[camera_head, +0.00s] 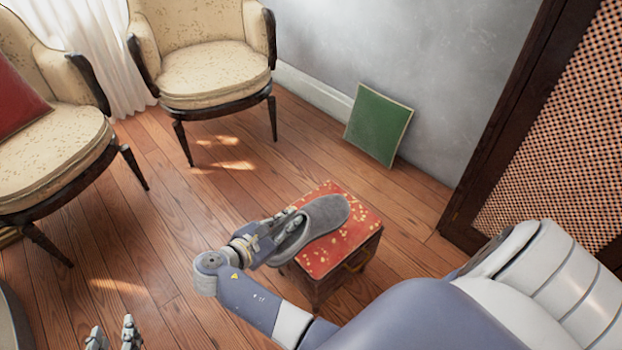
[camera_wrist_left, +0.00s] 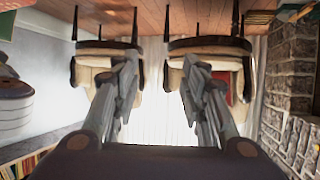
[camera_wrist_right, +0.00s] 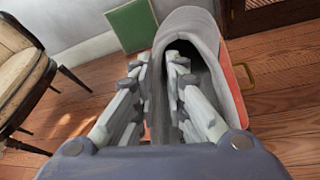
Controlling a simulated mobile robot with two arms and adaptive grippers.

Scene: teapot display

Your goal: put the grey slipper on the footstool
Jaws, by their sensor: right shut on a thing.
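The grey slipper (camera_head: 325,214) is over the red patterned top of the footstool (camera_head: 361,228), its toe pointing to the upper right. I cannot tell for sure whether its sole touches the top. My right gripper (camera_head: 292,222) is shut on the slipper's side wall near the heel opening. In the right wrist view the slipper (camera_wrist_right: 190,22) fills the middle, with one finger of the right gripper (camera_wrist_right: 160,68) inside it and one outside. The footstool (camera_wrist_right: 238,75) shows behind it. My left gripper (camera_head: 114,335) is open and empty at the bottom left; its spread fingers show in the left wrist view (camera_wrist_left: 160,75).
Two cream armchairs (camera_head: 215,72) stand at the upper left, one with a red cushion (camera_head: 15,95). A green panel (camera_head: 378,124) leans on the grey wall. A dark cabinet with a woven front (camera_head: 560,130) stands at the right. The floor left of the footstool is clear.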

